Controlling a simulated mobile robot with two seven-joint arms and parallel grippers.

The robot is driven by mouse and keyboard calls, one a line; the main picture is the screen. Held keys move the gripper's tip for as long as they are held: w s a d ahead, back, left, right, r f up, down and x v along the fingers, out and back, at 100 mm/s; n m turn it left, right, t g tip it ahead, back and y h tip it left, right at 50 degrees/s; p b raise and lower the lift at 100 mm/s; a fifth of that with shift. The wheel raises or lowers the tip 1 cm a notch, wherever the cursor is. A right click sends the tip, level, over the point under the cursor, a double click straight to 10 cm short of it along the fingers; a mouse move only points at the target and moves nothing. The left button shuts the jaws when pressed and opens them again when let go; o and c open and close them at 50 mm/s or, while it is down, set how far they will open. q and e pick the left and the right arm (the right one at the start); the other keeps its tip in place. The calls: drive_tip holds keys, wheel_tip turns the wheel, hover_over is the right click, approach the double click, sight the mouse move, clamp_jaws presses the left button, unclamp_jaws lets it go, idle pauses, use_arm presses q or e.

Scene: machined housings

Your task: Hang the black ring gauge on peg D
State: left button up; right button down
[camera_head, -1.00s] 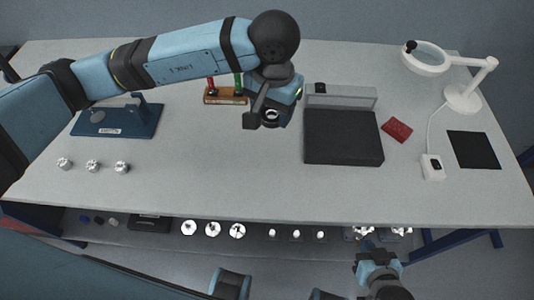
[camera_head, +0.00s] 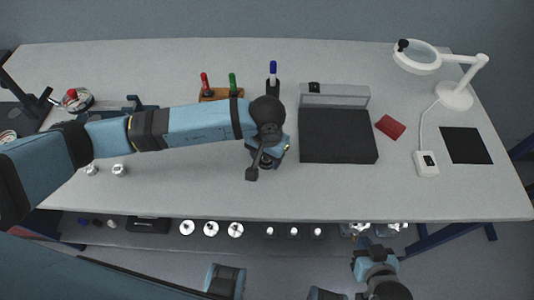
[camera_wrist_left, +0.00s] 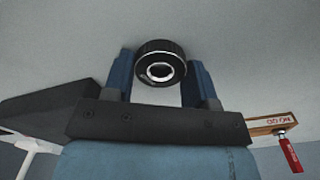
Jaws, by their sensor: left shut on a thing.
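The black ring gauge (camera_wrist_left: 160,62) is a thick dark ring with a bright metal bore. My left gripper (camera_wrist_left: 160,82) is shut on it, with a blue finger on either side. In the head view the left gripper (camera_head: 266,152) holds the ring over the middle of the table, left of the dark tray; the arm largely hides the ring there. I cannot make out peg D or any peg letters. My right gripper (camera_head: 364,246) is low in the head view, in front of the table edge; its jaws are too small to read.
A wooden rack (camera_head: 214,94) with red and green handles and a black holder with a blue-topped item (camera_head: 273,74) stand behind my left arm. Small silver parts (camera_head: 119,170) lie front left.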

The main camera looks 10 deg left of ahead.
use_arm(q)
drive_tip(key=shift+f+b, duration=0.25)
drive_tip(key=shift+b, duration=0.15)
drive_tip(key=o, duration=1)
drive_tip(key=shift+r, duration=0.1)
drive_tip(key=shift+r+p, duration=0.25)
drive_tip(key=shift+p, duration=0.2)
drive_tip(key=shift+w+r, duration=0.1)
drive_tip(key=shift+r, duration=0.3)
wheel_tip(320, 180, up, 11)
drive_tip(key=shift+r+b, duration=0.1)
drive_tip(key=shift+b, duration=0.6)
